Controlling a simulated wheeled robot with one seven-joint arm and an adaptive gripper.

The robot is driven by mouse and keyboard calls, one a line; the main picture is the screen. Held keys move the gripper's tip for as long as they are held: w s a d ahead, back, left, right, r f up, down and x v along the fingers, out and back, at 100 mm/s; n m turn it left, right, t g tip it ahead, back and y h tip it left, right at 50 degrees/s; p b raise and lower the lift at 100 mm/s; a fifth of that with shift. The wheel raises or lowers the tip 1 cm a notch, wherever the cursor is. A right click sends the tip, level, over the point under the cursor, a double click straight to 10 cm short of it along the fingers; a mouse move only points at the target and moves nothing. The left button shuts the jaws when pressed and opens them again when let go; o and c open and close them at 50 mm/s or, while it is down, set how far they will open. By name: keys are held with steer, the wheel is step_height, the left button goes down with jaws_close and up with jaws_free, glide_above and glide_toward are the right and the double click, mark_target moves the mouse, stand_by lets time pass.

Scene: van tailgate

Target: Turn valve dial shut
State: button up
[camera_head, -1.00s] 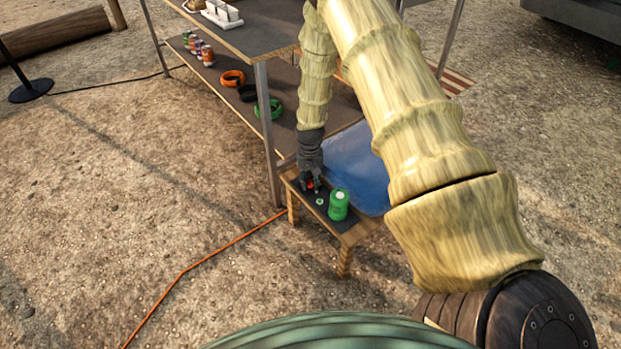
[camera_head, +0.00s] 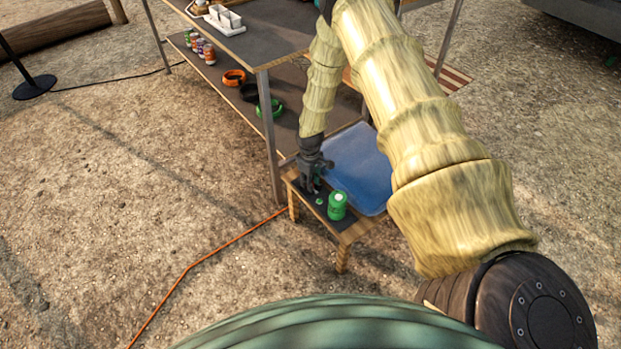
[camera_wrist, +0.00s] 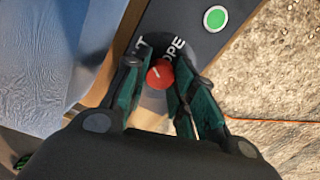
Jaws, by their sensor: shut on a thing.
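The valve dial (camera_wrist: 160,74) is a small red knob with a pale pointer line, on a dark panel (camera_wrist: 185,30) with white lettering partly hidden by my fingers. In the wrist view my gripper (camera_wrist: 158,80) has a finger on each side of the dial and is shut on it. In the head view my gripper (camera_head: 311,188) points down at the left end of a small wooden bench, and the dial is hidden behind it. A green round button (camera_wrist: 214,18) sits on the same panel; it also shows in the head view (camera_head: 319,202).
A green canister (camera_head: 337,206) stands on the bench close to the right of my gripper. A blue bin (camera_head: 358,172) lies behind it. A shelf table (camera_head: 270,50) with cans and coiled straps stands beyond. An orange cord (camera_head: 190,268) crosses the open ground at left.

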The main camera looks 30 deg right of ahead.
steer(key=n+p, duration=0.1)
steer(key=n, duration=0.3)
steer(key=shift+n, duration=0.4)
stand_by(0.4)
steer(key=o, duration=1.1)
steer(key=shift+c, duration=0.2)
steer(key=shift+r, duration=0.1)
step_height(320, 180, up, 12)
